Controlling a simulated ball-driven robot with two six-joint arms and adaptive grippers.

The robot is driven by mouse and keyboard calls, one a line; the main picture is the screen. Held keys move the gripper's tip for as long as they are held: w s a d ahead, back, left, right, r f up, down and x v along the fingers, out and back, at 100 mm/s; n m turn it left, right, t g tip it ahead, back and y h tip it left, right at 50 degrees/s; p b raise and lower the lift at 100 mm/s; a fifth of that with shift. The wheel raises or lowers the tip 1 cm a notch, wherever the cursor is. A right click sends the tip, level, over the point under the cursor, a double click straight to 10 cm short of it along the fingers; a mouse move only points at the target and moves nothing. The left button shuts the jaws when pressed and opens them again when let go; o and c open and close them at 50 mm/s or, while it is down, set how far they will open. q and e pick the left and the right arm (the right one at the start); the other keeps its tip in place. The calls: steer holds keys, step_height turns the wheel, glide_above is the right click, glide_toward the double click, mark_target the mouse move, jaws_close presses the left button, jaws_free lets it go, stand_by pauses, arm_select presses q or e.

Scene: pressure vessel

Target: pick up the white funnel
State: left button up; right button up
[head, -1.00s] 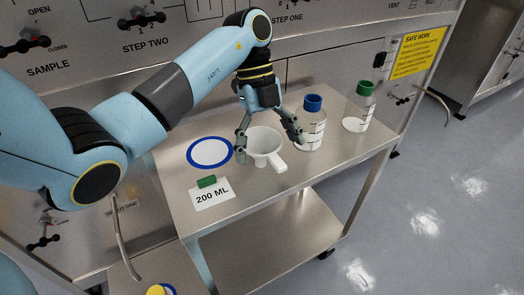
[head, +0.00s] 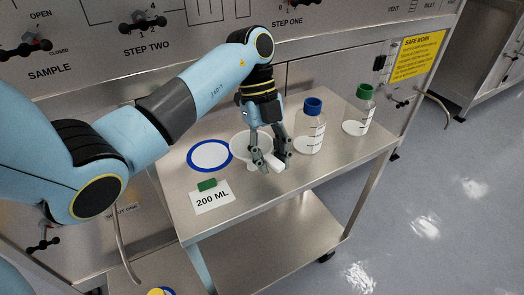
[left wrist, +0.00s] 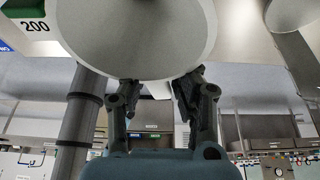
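The white funnel (head: 238,148) is at the middle of the cart top, its wide mouth facing up and its white tab (head: 273,164) toward the front right. In the left wrist view its pale bowl (left wrist: 140,35) fills the upper middle. My left gripper (head: 272,156) reaches down from above, with its fingers around the funnel's tab side. The two fingertips also show in the left wrist view (left wrist: 158,86), at the lower edge of the bowl. My right gripper is not in view.
The cart top (head: 260,205) holds a blue-capped bottle (head: 311,128) and a green-capped bottle (head: 358,113) right of the funnel. A blue-rimmed white disc (head: 209,155) and a "200 ML" card (head: 212,198) with a green block (head: 207,185) lie left. The front is clear.

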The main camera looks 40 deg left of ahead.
arm_select(q)
jaws_close()
steer(key=shift+r, duration=0.15)
